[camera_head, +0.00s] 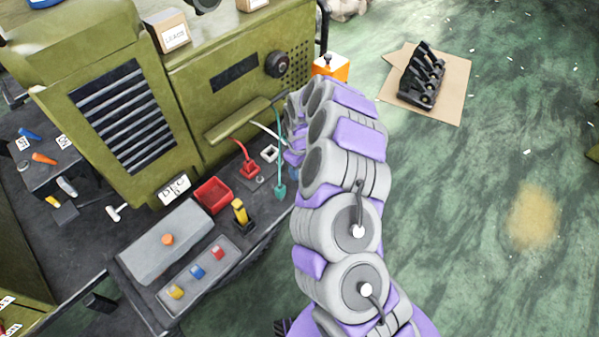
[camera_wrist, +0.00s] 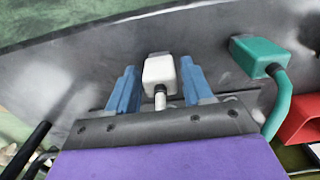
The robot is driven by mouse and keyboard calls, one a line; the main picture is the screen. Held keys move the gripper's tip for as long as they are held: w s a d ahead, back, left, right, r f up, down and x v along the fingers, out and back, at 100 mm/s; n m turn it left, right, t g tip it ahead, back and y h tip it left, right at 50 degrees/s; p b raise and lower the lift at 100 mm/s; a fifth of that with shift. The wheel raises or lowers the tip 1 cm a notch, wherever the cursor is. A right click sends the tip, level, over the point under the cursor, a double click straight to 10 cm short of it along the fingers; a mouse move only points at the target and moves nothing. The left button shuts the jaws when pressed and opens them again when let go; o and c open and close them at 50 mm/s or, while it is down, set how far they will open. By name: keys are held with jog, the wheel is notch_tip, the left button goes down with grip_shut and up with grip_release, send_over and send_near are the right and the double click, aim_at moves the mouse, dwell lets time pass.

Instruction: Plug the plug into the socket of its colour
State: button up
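In the wrist view a white plug (camera_wrist: 159,72) with a white cable sits between the two blue fingers of my gripper (camera_wrist: 160,90). Narrow gaps show on both sides of it, so the fingers look open around it. A teal plug (camera_wrist: 257,57) with a teal cable is to the right. In the head view my arm hides most of the gripper. A red plug (camera_head: 250,169) with a red cable, the teal plug (camera_head: 280,190) and a small white squarish piece (camera_head: 269,153) are on the dark bench. I cannot tell whether that piece is a socket.
A green cabinet (camera_head: 225,110) stands behind the bench. A red tray (camera_head: 213,195), a yellow-and-black item (camera_head: 241,214), a grey box (camera_head: 165,242) and a strip with coloured blocks (camera_head: 180,310) are to the left. Open green floor (camera_head: 470,200) is on the right.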

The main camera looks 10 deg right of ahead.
jog(key=c, duration=0.9)
jog(key=shift+o, duration=0.2)
jog(key=shift+r, duration=0.15)
jog(key=shift+r, duration=0.6)
notch_tip(320, 180, up, 3)
jog(key=shift+f+p, duration=0.2)
jog(key=shift+p, duration=0.45)
jog(key=s+p, duration=0.2)
jog(key=s, duration=1.4)
jog(key=shift+r, duration=0.45)
